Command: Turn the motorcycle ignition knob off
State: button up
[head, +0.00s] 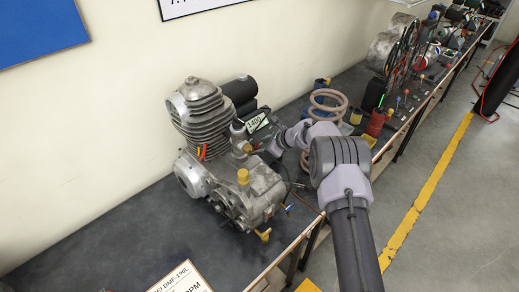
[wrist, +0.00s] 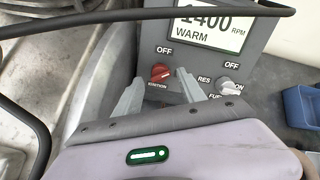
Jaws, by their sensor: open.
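The red ignition knob (wrist: 161,73) sits on the grey control panel (wrist: 262,62) in the wrist view, with "IGNITION" printed below it and "OFF" above it. Which way the knob points is hard to tell. My gripper (wrist: 160,77) is open, with one finger on the left of the knob and the other on its right. I cannot tell whether either finger touches it. The panel's display (wrist: 212,22) reads 1400 RPM, WARM. In the head view the panel display (head: 258,122) shows beside the engine (head: 225,185), and the knob cannot be made out.
A white fuel knob (wrist: 229,87) is right of the ignition knob, close to the right finger. A dark cable (wrist: 150,14) crosses the top of the wrist view. Coiled springs (head: 328,101) and a red bottle (head: 376,122) stand farther along the workbench (head: 85,220).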

aim_at(257, 147)
jog(key=shift+x, duration=1.15)
jog(key=shift+c, duration=0.4)
grip_shut()
jog(key=shift+f+n+b, duration=0.1)
jog(key=shift+n+b, duration=0.2)
jog(key=shift+b, duration=0.25)
jog(key=shift+f+n+b, duration=0.15)
jog(key=shift+n+b, duration=0.45)
jog(key=shift+b, duration=0.2)
jog(key=n+b, duration=0.3)
jog(key=b, duration=0.1)
jog(key=n+b, duration=0.5)
jog(key=shift+n, duration=0.4)
